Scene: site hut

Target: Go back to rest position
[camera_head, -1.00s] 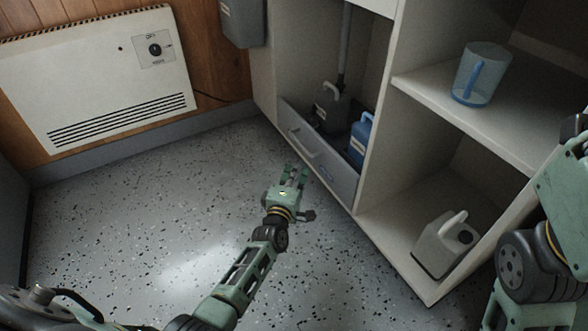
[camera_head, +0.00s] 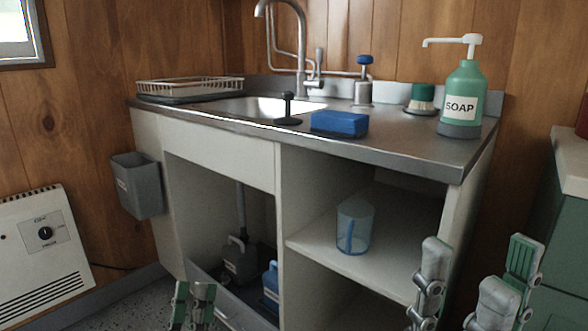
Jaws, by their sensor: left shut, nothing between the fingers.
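My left gripper (camera_head: 193,291) shows at the bottom edge, left of centre, in front of the low drawer of the sink cabinet. Its two fingers are close together and hold nothing. My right gripper (camera_head: 475,262) shows at the lower right, in front of the cabinet's right side. Its fingers point up and stand wide apart, with nothing between them. Both arms behind the grippers are out of the picture.
The sink counter (camera_head: 400,148) carries a soap bottle (camera_head: 461,105), blue sponge (camera_head: 340,123), brush (camera_head: 421,98) and dish rack (camera_head: 190,88). Below are a clear jug (camera_head: 354,228), a blue container (camera_head: 271,283) and a drawer (camera_head: 215,308). A bin (camera_head: 137,185) hangs left; a heater (camera_head: 42,255) stands beyond.

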